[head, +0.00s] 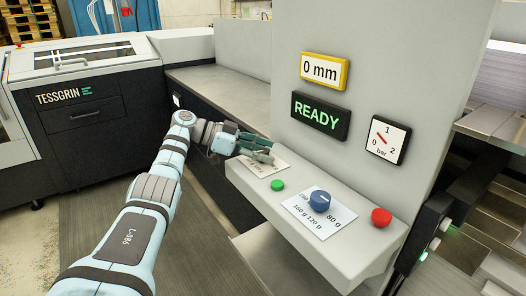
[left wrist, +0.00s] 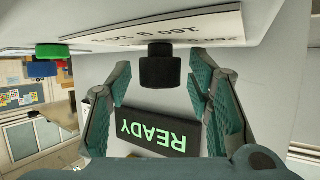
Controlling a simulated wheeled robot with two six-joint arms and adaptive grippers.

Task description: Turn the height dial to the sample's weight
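A black knob (left wrist: 160,68) stands on a white card (left wrist: 215,30) printed with gram values in the left wrist view. My left gripper (head: 266,151) is open, with a finger on either side of the knob and visible gaps. In the head view the gripper hides this knob, and only part of its card (head: 266,166) shows. A blue dial (head: 320,200) sits on another card marked 160 g, 120 g and 80 g. I cannot tell which dial is the height dial. No sample is identifiable. My right gripper is out of view.
A green button (head: 277,185) lies between the two cards, and a red button (head: 381,217) is right of the blue dial. Above are a 0 mm display (head: 324,70), a READY display (head: 320,116) and a bar gauge (head: 387,139). The panel wall rises behind the console.

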